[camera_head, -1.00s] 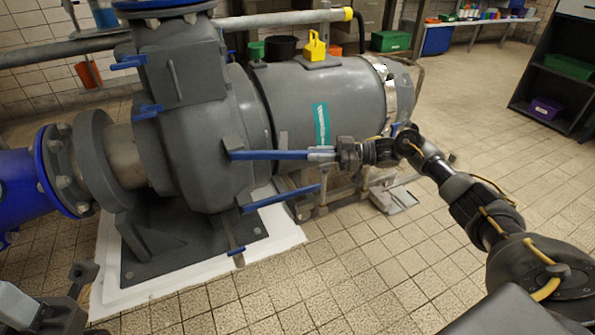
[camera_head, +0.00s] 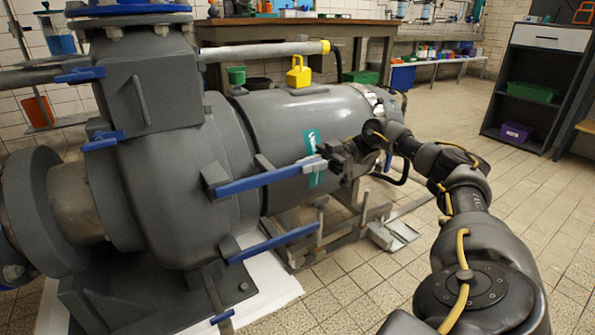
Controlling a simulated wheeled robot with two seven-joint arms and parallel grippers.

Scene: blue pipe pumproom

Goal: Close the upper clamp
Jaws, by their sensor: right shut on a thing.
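The upper clamp (camera_head: 255,180) is a long blue lever on the front of the grey pump casing. It points right and slightly up. My right gripper (camera_head: 324,163) is shut on the free right end of this lever, and its fingers partly hide the tip. A second, lower blue lever (camera_head: 272,243) sits below it, roughly parallel and apart from the gripper. My left gripper is not in view.
The large grey pump (camera_head: 165,190) fills the left and middle. A metal stand (camera_head: 345,225) is below my right forearm. Tiled floor is open to the right, before a dark shelf (camera_head: 535,85).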

